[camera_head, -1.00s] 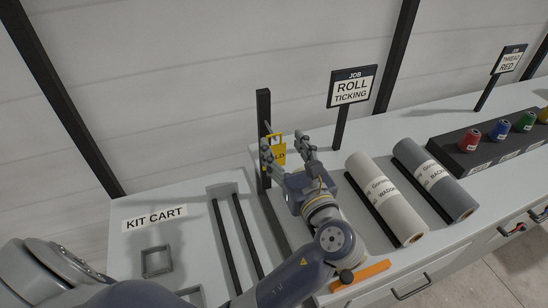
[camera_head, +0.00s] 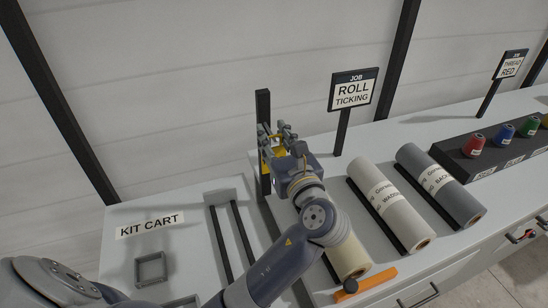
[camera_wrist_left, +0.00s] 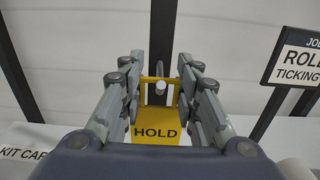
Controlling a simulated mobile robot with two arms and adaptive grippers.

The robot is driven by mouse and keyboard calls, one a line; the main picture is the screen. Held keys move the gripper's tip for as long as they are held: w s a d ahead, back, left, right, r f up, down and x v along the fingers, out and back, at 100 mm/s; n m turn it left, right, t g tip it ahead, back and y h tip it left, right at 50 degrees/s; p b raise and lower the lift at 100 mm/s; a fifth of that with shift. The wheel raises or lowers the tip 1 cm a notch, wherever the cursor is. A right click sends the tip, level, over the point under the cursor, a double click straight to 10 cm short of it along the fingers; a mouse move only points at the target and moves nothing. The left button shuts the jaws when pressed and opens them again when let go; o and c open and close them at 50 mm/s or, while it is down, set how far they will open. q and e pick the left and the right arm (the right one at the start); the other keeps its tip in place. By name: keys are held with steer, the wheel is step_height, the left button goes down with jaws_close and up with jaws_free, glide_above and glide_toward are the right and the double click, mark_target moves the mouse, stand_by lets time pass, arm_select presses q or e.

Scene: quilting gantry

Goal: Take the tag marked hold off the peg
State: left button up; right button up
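The yellow tag (camera_wrist_left: 157,119) marked HOLD hangs upright in the left wrist view, its open frame around the pale peg (camera_wrist_left: 160,88). In the head view only bits of its yellow show behind my fingers, by the dark post (camera_head: 263,106). My left gripper (camera_head: 274,140) is at the post. In the left wrist view its fingers (camera_wrist_left: 158,100) are open, one on each side of the tag, with a gap visible near the tag's upper part. Whether a finger touches the tag's lower edges I cannot tell. My right gripper is not in view.
A cream roll (camera_head: 346,258) lies partly under my left arm. A white roll (camera_head: 388,200) and a grey roll (camera_head: 440,185) lie to the right. The ROLL TICKING sign (camera_head: 353,90) stands behind them. The kit cart (camera_head: 185,232) is at left.

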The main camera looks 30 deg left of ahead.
arm_select(q)
steer(key=shift+r, duration=0.1)
stand_by(0.3)
steer(key=shift+s+d+r+p, duration=0.35)
steer(key=shift+r+p, duration=0.2)
steer(key=shift+p, duration=0.45)
steer(key=s+d+r+p, duration=0.6)
steer(key=s+d+p, duration=0.2)
steer(key=p, duration=0.3)
steer(key=shift+s+d+r, duration=0.25)
steer(key=shift+d+r, duration=0.1)
steer(key=shift+d, duration=0.4)
steer(key=shift+w+p, duration=0.1)
steer(key=shift+p, duration=0.2)
steer(key=shift+w+a+f, duration=0.9)
steer(key=shift+w+a, duration=0.45)
steer(key=shift+a, duration=0.15)
steer(key=shift+w+a+f, duration=0.9)
steer(key=shift+w+a, duration=0.4)
steer(key=shift+a, duration=0.25)
steer(key=shift+w+a+f, duration=0.9)
steer(key=shift+w+a, duration=0.45)
steer(key=shift+a, duration=0.15)
